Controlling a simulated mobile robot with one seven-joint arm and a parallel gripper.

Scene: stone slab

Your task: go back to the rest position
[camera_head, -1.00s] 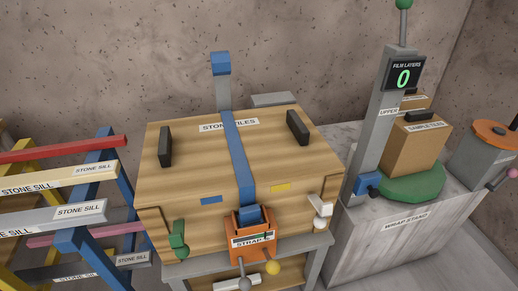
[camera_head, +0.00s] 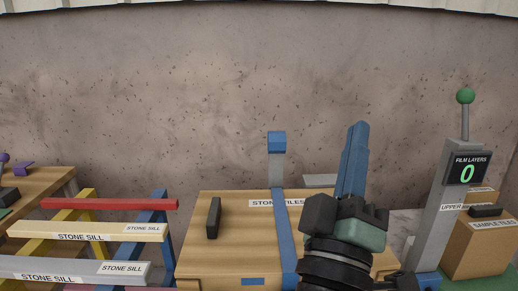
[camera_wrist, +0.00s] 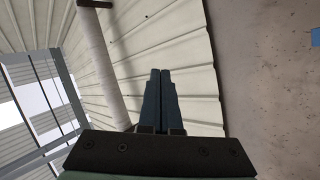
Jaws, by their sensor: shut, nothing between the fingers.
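My gripper (camera_head: 357,150) is raised in front of the wooden stone tiles crate (camera_head: 240,230), with its blue fingers pointing up. The fingers are together and empty. In the wrist view the closed fingers (camera_wrist: 161,85) point toward the pale ribbed ceiling, with the speckled wall at the right. A blue strap (camera_head: 284,235) runs over the crate. My arm hides the crate's right part, and the crate's front is mostly below the head view.
Stone sills lie on a coloured rack (camera_head: 160,237) at the left. At the right stand a grey post with a film layers display (camera_head: 467,170) reading 0 and a sample tiles box (camera_head: 490,245). The space above the crate, up to the wall, is free.

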